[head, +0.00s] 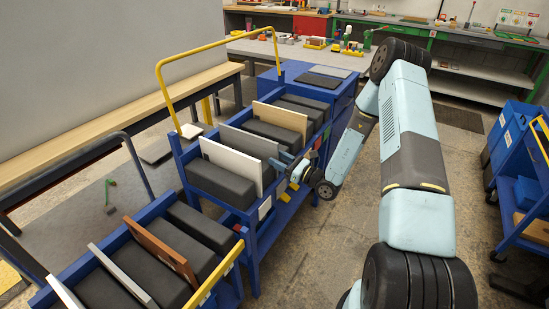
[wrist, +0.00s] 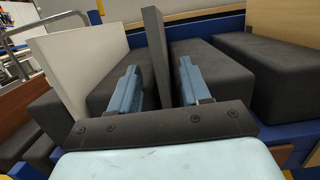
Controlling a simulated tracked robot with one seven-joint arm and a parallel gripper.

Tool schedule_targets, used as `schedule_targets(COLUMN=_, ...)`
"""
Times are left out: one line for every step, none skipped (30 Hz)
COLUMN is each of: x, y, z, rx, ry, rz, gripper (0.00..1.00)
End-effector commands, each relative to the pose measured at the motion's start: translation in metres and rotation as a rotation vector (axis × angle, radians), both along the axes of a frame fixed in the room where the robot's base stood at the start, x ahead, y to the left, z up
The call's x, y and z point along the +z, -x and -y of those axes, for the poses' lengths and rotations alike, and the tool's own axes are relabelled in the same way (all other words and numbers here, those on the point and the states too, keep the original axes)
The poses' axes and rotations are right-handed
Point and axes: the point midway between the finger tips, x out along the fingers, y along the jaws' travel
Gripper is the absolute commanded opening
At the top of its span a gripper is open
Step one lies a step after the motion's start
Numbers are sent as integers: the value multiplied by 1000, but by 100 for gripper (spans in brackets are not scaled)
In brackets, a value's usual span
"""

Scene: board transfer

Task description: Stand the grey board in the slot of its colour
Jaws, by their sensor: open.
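The grey board (head: 238,141) stands upright between dark foam blocks in the middle blue trolley (head: 252,262), between a white board (head: 231,160) and a tan board (head: 280,118). In the wrist view the grey board (wrist: 156,62) appears edge-on, between my two fingers. My gripper (wrist: 158,88) is open, one light-blue finger on each side of the board, with gaps visible. In the head view my gripper (head: 286,163) is at the trolley's right side, by the board's near end. I cannot make out a grey-marked slot.
A nearer blue trolley holds a brown board (head: 160,250) and pale boards (head: 122,275) between dark foam blocks. A yellow hoop handle (head: 218,42) rises over the middle trolley. Another blue cart (head: 510,130) stands at right. Floor (head: 315,262) is clear between them.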

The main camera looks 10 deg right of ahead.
Motion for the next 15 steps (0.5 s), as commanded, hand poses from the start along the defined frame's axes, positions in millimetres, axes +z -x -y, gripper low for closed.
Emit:
schedule_targets(x=-5, y=7, z=11, rx=-5, ry=5, rz=-9, gripper=47)
schedule_targets(x=-6, y=10, z=16, rx=-7, ry=5, rz=-10, gripper=47)
schedule_targets(x=-8, y=15, z=23, rx=-9, ry=5, rz=-8, gripper=47)
schedule_targets(x=-9, y=19, z=27, rx=-7, ry=4, rz=-9, gripper=47)
schedule_targets(x=-10, y=22, z=32, rx=-8, ry=3, rz=-9, gripper=47)
schedule_targets(x=-11, y=27, z=38, rx=-7, ry=4, rz=-8, gripper=47)
schedule_targets(x=-12, y=30, z=43, rx=-7, ry=4, rz=-8, gripper=47)
schedule_targets(x=-13, y=34, z=47, rx=-8, ry=3, rz=-7, gripper=47)
schedule_targets(x=-14, y=39, z=53, rx=-8, ry=3, rz=-6, gripper=47)
schedule_targets(x=-14, y=42, z=58, rx=-9, ry=3, rz=-6, gripper=47)
schedule_targets(x=-15, y=45, z=61, rx=-8, ry=3, rz=-5, gripper=47)
schedule_targets(x=-16, y=49, z=66, rx=-7, ry=2, rz=-4, gripper=47)
schedule_targets(x=-16, y=52, z=70, rx=-8, ry=2, rz=-3, gripper=47)
schedule_targets(x=-17, y=54, z=73, rx=-7, ry=2, rz=-3, gripper=47)
schedule_targets(x=-18, y=57, z=77, rx=-6, ry=2, rz=-3, gripper=47)
